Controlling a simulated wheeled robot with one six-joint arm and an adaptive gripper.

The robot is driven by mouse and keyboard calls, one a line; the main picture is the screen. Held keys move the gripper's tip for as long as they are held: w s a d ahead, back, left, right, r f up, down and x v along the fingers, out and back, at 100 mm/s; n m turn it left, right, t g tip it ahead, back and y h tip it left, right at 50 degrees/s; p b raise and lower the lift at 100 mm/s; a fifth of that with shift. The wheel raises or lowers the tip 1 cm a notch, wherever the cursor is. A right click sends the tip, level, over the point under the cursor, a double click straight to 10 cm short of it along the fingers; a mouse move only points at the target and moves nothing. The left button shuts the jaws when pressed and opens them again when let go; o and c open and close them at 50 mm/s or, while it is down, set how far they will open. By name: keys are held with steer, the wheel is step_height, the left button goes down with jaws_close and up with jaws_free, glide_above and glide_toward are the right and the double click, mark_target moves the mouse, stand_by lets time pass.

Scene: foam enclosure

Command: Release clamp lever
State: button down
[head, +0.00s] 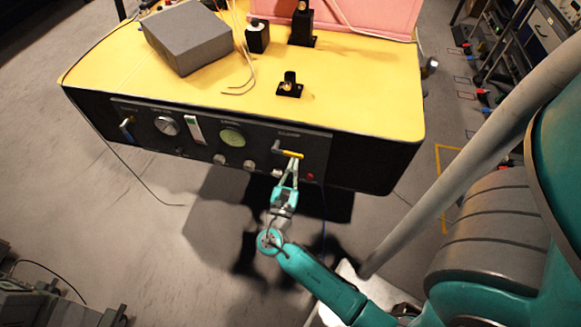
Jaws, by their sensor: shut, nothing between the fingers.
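The clamp lever (290,153) is a small handle with a yellow grip on the right part of the dark front panel (250,160), under a small label. It points to the right and slightly down. My gripper (295,162) is shut and empty. Its fingertips are just below the yellow grip, at or very near it; I cannot tell whether they touch. The fingertips hide little of the lever.
The panel also carries a round gauge (166,125), a white switch plate (194,130), a green dial (231,137), several knobs and a red button (310,177). A grey block (187,38) and black fixtures (289,86) stand on the yellow top (340,90). A cable hangs at left.

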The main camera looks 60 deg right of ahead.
steer(key=shift+s+r, duration=0.1)
steer(key=shift+r, duration=0.25)
stand_by(0.4)
steer(key=s+a+f, duration=0.3)
steer(key=a+f, duration=0.3)
steer(key=a, duration=0.3)
steer(key=shift+s+f, duration=0.2)
steer(key=shift+f, duration=0.15)
stand_by(0.8)
